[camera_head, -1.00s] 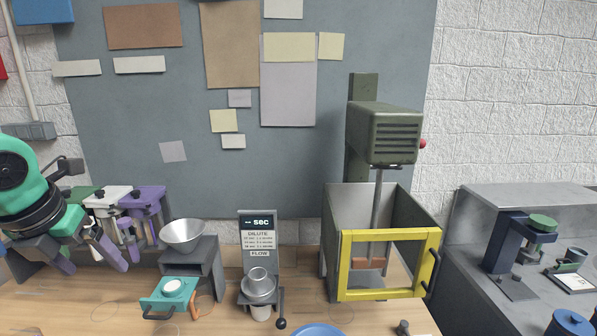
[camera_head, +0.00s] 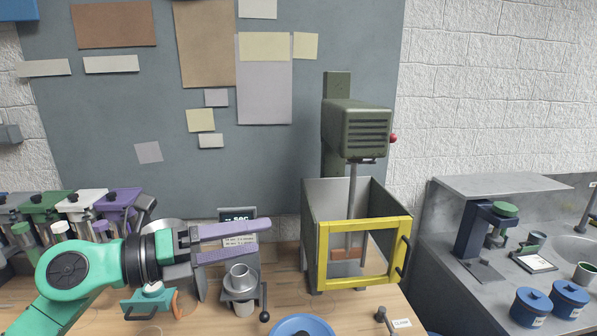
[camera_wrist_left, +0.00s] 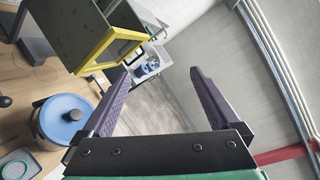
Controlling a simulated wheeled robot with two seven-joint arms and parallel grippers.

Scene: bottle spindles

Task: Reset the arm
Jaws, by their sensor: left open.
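My left gripper (camera_head: 257,240) is open and empty. Its green arm comes in from the lower left in the head view, and its two purple fingers point right, in front of the DILUTE/FLOW display stand (camera_head: 236,214). In the left wrist view the spread fingers (camera_wrist_left: 158,88) have nothing between them but distant floor and wall. My right gripper is not in view.
A green machine (camera_head: 357,128) with a yellow-framed guard (camera_head: 322,262) stands at the back. A metal cup (camera_head: 240,278) sits below the display. A blue-lidded pot (camera_wrist_left: 66,118) is near the gripper in the wrist view. Blue canisters (camera_head: 530,308) stand on the right counter.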

